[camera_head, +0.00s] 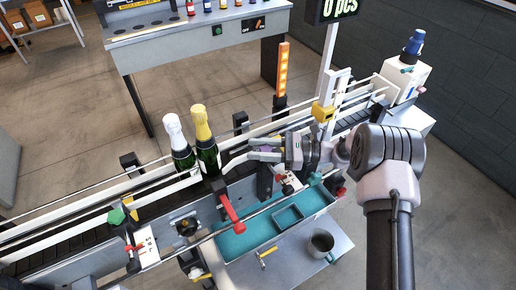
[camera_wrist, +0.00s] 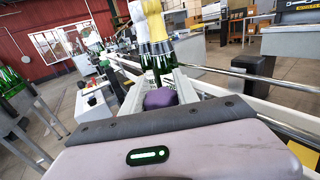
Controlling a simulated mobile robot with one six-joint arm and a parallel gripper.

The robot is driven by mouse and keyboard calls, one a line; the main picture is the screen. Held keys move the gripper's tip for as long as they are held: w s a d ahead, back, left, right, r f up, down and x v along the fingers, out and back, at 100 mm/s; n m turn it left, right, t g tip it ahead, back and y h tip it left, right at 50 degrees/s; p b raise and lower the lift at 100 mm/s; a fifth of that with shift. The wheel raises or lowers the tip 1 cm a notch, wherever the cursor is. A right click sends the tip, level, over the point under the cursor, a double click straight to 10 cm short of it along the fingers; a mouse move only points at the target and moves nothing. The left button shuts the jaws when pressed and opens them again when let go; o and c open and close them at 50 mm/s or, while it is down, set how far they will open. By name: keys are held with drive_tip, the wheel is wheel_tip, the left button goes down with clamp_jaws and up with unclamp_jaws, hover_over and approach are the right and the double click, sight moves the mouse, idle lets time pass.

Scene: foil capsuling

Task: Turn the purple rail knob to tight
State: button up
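The purple rail knob (camera_wrist: 160,98) shows in the wrist view, low and central, between the two pale fingers of my gripper (camera_wrist: 162,80). The fingers are spread, one on each side of it; whether either touches it I cannot tell. In the head view my gripper (camera_head: 254,149) reaches left over the conveyor's near side, fingers apart. I cannot make out the purple knob there; the gripper or rail parts seem to hide it. The knob's tight mark is not readable in either view.
Two bottles, one white-topped (camera_head: 177,140) and one gold-topped (camera_head: 204,138), stand on the conveyor just left of my gripper. A red lever (camera_head: 231,213), a green knob (camera_head: 116,215) and a teal tray (camera_head: 240,243) line the near side. White guide rails run along the belt.

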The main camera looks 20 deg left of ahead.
clamp_jaws()
